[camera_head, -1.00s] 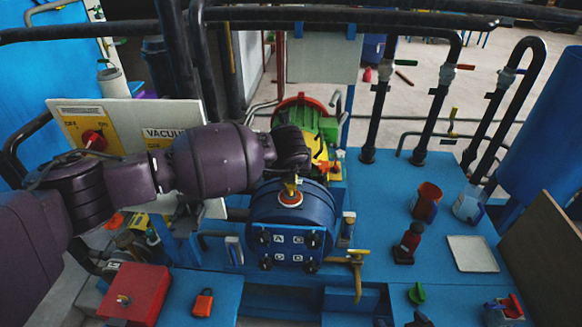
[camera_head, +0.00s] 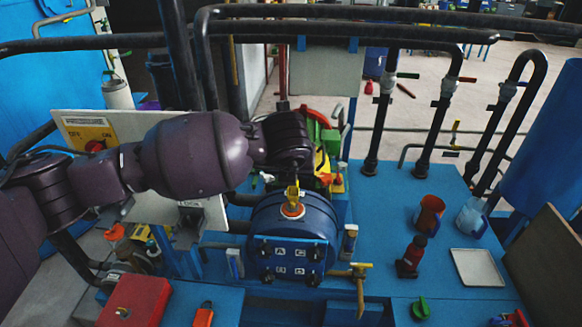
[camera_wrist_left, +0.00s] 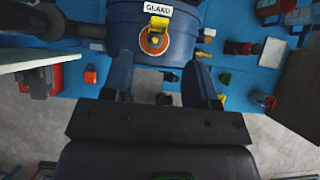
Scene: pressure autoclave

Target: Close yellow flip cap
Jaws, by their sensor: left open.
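The yellow flip cap (camera_head: 292,193) stands raised at the orange ring (camera_head: 291,211) on top of the blue round vessel (camera_head: 265,222). In the left wrist view the yellow cap (camera_wrist_left: 158,23) lies just beyond the orange ring (camera_wrist_left: 153,42), below a GLAND label (camera_wrist_left: 159,9). My left gripper (camera_wrist_left: 160,65) is open and empty, its two fingers spread on either side of the line to the cap and apart from it. In the head view my left wrist is above and behind the cap; its fingers cannot be made out there. My right gripper is not in view.
Black pipes (camera_head: 350,32) cross behind the vessel. A white panel (camera_head: 95,135) stands at left, with a red box (camera_head: 135,302) in front. A brass tap (camera_head: 359,285) juts out right of the vessel.

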